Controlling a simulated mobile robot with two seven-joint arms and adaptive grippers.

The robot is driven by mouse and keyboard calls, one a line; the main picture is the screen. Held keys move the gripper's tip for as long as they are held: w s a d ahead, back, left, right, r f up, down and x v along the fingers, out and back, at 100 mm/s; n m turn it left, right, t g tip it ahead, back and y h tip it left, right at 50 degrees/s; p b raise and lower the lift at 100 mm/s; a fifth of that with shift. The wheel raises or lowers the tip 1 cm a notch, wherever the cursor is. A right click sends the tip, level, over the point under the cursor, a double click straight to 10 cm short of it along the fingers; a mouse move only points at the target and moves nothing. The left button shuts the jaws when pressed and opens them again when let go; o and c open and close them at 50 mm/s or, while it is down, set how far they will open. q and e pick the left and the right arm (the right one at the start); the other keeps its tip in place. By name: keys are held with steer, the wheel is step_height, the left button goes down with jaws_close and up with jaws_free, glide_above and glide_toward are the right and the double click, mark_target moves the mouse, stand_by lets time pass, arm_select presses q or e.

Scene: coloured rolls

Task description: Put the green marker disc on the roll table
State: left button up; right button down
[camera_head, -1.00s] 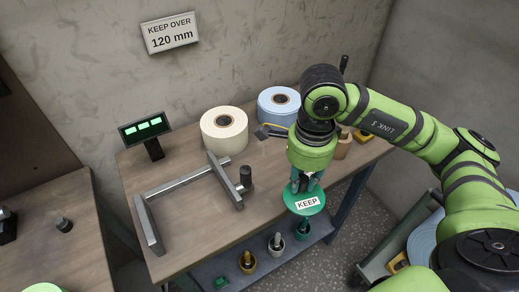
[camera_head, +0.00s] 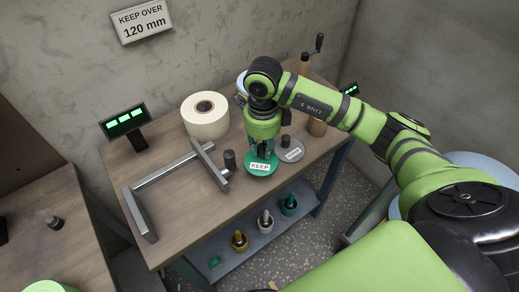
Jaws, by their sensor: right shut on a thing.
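The green marker disc (camera_head: 258,168), labelled KEEP, is near the front edge of the wooden roll table (camera_head: 200,215), right of the metal frame. My right gripper (camera_head: 263,147) points down over it and is shut on its upright handle, which the fingers mostly hide. The disc looks level and is over the tabletop; I cannot tell whether it touches the wood. My left gripper is not in view.
A grey labelled disc (camera_head: 292,155) stands close to the green disc's right. A cream roll (camera_head: 205,116) is behind, with a blue roll mostly hidden by my arm. A metal frame (camera_head: 176,176) and a dark peg (camera_head: 229,160) are left. The table's front left is clear.

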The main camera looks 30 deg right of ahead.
mark_target(260, 154)
steer(key=shift+w+a+f, duration=0.1)
steer(key=shift+w+f, duration=0.25)
steer(key=shift+w, duration=0.1)
step_height(260, 154, down, 3)
steer(key=shift+f+p, duration=0.1)
steer(key=shift+p, duration=0.7)
steer(key=shift+f, duration=0.4)
steer(key=shift+f, duration=0.15)
steer(key=c, duration=1.1)
jaws_free()
steer(key=shift+o, duration=0.2)
